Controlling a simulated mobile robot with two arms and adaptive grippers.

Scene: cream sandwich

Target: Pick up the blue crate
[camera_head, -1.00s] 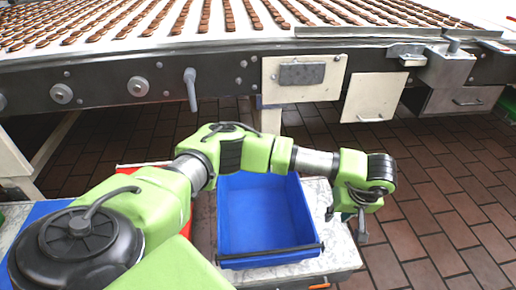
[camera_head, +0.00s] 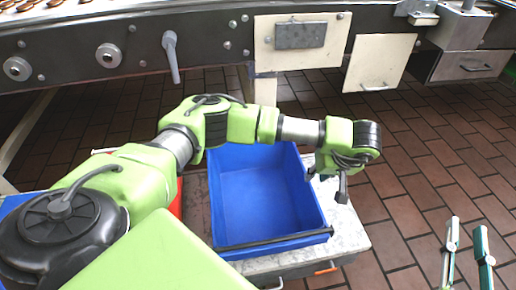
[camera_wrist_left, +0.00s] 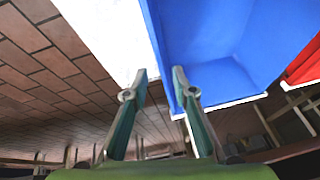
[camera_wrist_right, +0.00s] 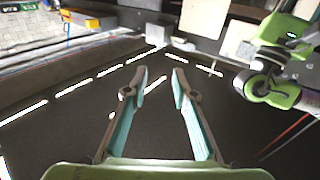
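The blue crate (camera_head: 262,195) is open and looks empty, on a pale surface below the conveyor. A dark bar runs along its near rim. My left arm crosses above the crate's far part. My left gripper (camera_head: 326,187) points down at the crate's right wall. In the left wrist view its open fingers (camera_wrist_left: 160,72) appear either side of the rim of the crate (camera_wrist_left: 215,45); contact cannot be told. My right gripper (camera_head: 468,252) is open and empty at the bottom right, well clear of the crate; the right wrist view shows its fingers (camera_wrist_right: 160,72) apart.
A red crate (camera_head: 175,198) stands just left of the blue one, partly hidden by my arm. The pale support surface (camera_head: 345,232) shows right of the crate. The conveyor frame (camera_head: 220,50) crosses behind. Tiled floor (camera_head: 420,150) lies open on the right.

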